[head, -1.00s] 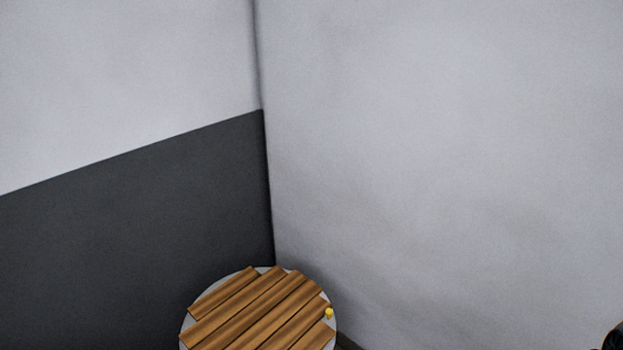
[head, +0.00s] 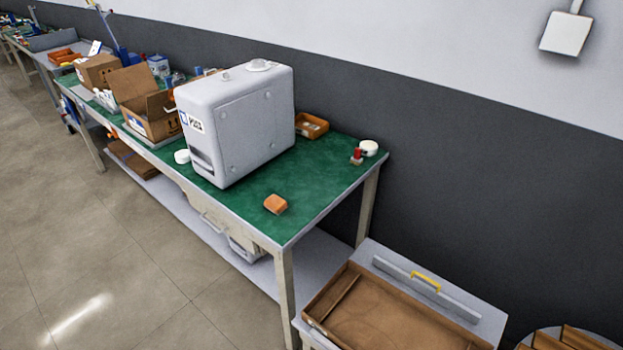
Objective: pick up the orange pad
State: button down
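The orange pad (head: 275,204) lies flat on the green top of the workbench (head: 300,205), near its front edge and close to the near right corner. It is a small block with a lighter side face. Nothing touches it. My gripper is not in view.
A large white machine (head: 238,122) stands on the bench behind and left of the pad. An orange-brown bin (head: 311,125), white discs (head: 369,148) and cardboard boxes (head: 146,108) are also there. A brown tray (head: 375,315) on a lower surface is at the front right. Floor (head: 120,240) is open at left.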

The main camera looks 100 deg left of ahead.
aim_at(275, 204)
jog(key=u, duration=1.55)
jog(key=k, duration=0.1)
jog(key=u, duration=2.2)
jog(key=k, duration=0.55)
jog(key=u, duration=0.45)
jog(key=k, duration=0.65)
jog(key=u, duration=0.6)
jog(key=i, duration=2.95)
jog(key=z, duration=1.15)
jog(key=i, duration=1)
jog(key=z, duration=0.95)
